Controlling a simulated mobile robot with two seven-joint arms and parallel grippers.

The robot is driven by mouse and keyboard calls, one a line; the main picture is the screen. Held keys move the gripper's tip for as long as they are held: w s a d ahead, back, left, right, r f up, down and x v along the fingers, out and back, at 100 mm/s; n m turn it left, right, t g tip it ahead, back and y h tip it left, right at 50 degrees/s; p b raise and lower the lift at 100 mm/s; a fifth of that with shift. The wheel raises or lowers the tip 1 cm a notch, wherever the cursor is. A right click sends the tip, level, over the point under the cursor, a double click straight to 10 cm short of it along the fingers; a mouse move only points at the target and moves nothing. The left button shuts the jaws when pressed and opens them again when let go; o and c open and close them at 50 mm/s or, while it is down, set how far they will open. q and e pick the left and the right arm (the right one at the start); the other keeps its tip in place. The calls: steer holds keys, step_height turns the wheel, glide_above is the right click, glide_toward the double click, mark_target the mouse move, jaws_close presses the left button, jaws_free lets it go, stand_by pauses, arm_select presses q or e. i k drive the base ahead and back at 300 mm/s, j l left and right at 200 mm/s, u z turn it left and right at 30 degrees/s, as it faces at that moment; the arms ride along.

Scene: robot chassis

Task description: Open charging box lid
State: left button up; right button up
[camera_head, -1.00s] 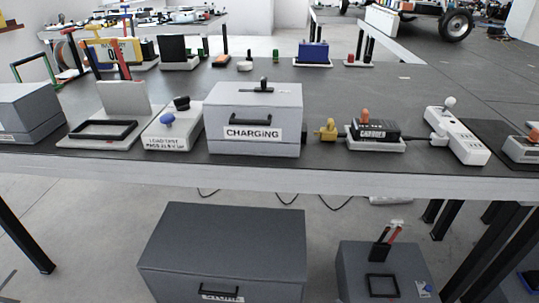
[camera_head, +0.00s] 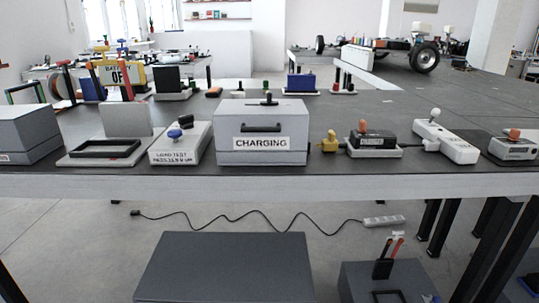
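The charging box (camera_head: 262,131) is a grey box with a white "CHARGING" label and a dark handle (camera_head: 264,127) on its front. It stands near the front edge of the table, around the middle of the camera_head view. Neither of my grippers is in view.
Left of the box are a load test unit (camera_head: 180,143), a panel with a black frame (camera_head: 106,149) and another grey box (camera_head: 22,135). Right of it are a yellow plug (camera_head: 329,142), a black charger (camera_head: 374,143) and a white power strip (camera_head: 446,141). Grey boxes (camera_head: 225,265) sit below.

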mark_target(240, 126)
steer(key=k+l+u, duration=0.15)
steer(key=l, duration=0.25)
steer(key=k+l+u, duration=0.35)
steer(key=k+l, duration=0.2)
steer(key=l, duration=0.2)
